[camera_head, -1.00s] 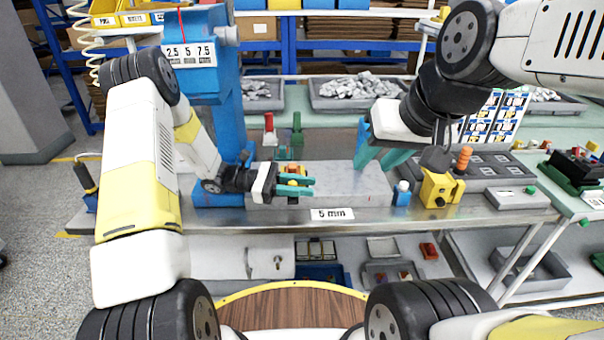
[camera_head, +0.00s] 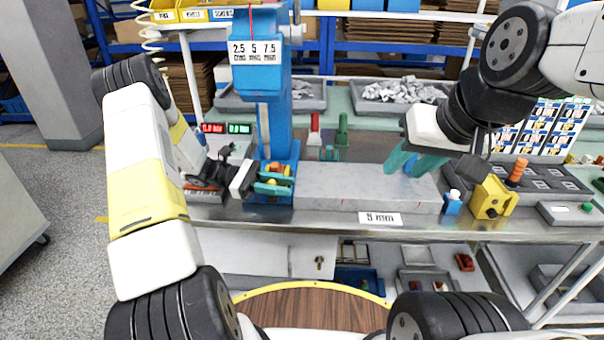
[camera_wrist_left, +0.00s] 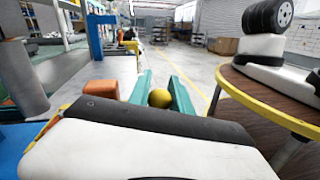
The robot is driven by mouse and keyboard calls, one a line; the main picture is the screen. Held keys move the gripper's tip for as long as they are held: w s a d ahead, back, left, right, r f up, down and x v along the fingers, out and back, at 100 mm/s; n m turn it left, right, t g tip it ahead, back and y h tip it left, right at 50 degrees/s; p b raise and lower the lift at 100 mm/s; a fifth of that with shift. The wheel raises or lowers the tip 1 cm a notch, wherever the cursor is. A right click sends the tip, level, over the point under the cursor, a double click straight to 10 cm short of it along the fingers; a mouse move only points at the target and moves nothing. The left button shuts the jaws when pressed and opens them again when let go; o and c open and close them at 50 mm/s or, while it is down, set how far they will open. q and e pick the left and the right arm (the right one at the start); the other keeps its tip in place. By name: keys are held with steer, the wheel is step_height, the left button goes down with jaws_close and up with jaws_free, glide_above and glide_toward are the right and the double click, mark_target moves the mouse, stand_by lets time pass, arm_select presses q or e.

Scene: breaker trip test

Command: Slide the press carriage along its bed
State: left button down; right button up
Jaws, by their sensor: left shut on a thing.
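The blue press (camera_head: 264,95) stands at the left end of its long grey bed (camera_head: 350,190). The press carriage (camera_head: 284,170), a small block with orange and yellow parts, sits at the foot of the press column at the bed's left end. My left gripper (camera_head: 273,183) is at the carriage's front, its teal fingers shut on a yellow ball knob, which shows between them in the left wrist view (camera_wrist_left: 160,98). The fingers partly hide the carriage. My right gripper (camera_head: 415,163) hangs over the bed's right part, fingers apart and empty.
A blue-and-white bottle (camera_head: 452,203) and a yellow block (camera_head: 491,198) stand right of the bed. Red (camera_head: 314,130) and green (camera_head: 342,130) upright pieces stand behind it. Trays of grey parts (camera_head: 402,92) lie further back. The bed's middle top is clear.

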mark_target(269, 182)
arm_select(q)
steer(key=shift+a, duration=1.6)
steer(key=c, duration=1.5)
jaws_free()
steer(key=shift+w, duration=0.1)
steer(key=shift+o, duration=0.2)
steer(key=shift+a, duration=0.15)
steer(key=w+a, duration=0.1)
steer(key=a, duration=0.6)
steer(key=shift+w+a, duration=0.2)
steer(key=shift+a, duration=0.05)
